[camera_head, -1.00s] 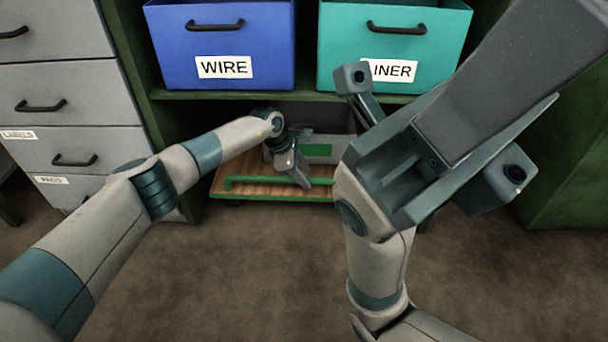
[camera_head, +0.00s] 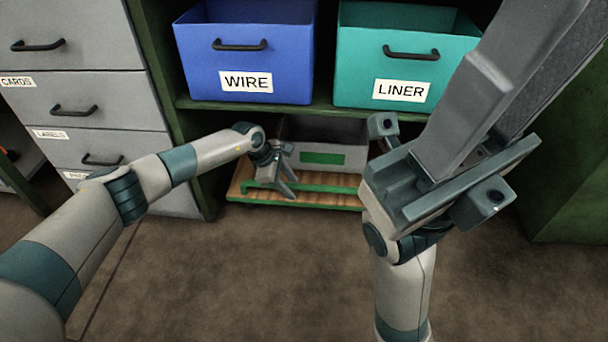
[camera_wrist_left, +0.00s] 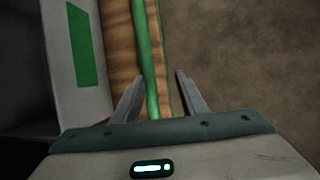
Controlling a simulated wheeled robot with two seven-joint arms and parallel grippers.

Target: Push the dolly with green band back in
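A low wooden dolly (camera_head: 241,187) with a green front bar (camera_head: 325,189) sits on the floor under the shelf, its front sticking out. A grey bin (camera_head: 352,155) with a green band (camera_head: 323,158) stands on it. My left gripper (camera_head: 285,190) points down at the dolly's front, left of its middle. In the left wrist view, its fingers (camera_wrist_left: 160,76) are spread, with the green bar (camera_wrist_left: 148,62) between them; contact cannot be told. My right gripper (camera_head: 525,70) is raised close to the head camera; its fingertips run toward the top right edge, and its opening is unclear.
A blue WIRE bin (camera_head: 245,60) and a teal LINER bin (camera_head: 400,65) stand on the green shelf (camera_head: 300,108) above the dolly. Grey drawers (camera_head: 90,100) stand at left, a green panel (camera_head: 570,170) at right. The floor (camera_head: 250,270) in front is clear.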

